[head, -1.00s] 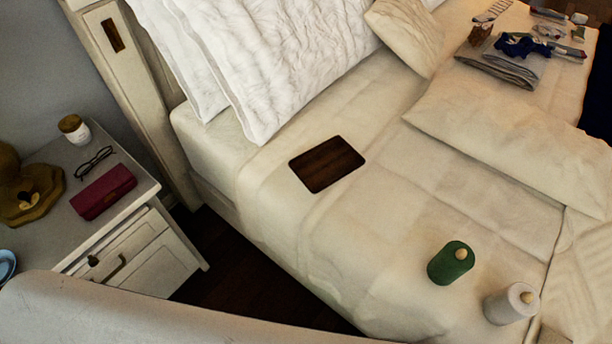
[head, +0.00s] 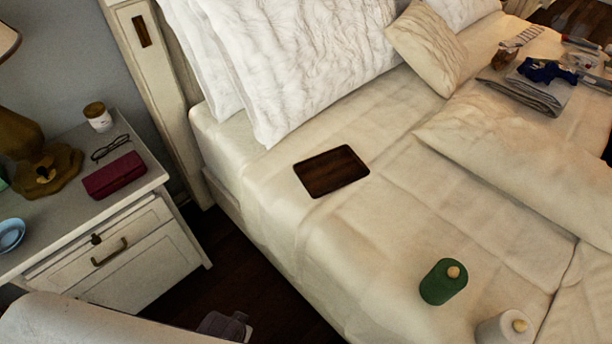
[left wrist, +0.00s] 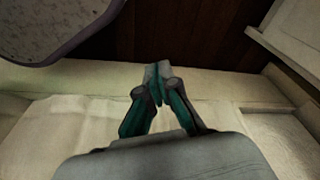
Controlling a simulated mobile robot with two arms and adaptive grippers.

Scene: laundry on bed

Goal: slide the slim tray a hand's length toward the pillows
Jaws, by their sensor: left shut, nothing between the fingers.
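The slim tray (head: 331,171) is a dark brown, flat rectangle lying on the cream bedspread near the bed's near left edge. White pillows (head: 300,60) lean at the head of the bed, with a strip of bare bedspread between them and the tray. My left gripper (left wrist: 158,76) shows in the left wrist view, shut and empty, with pale bed fabric and dark floor below it. The tray is not seen in that view. My right gripper is in neither view.
A cream cushion (head: 428,45) and folded clothes (head: 528,92) lie farther right. A nightstand (head: 140,255) holds a red case (head: 114,175) and glasses. Bedspread around the tray is clear.

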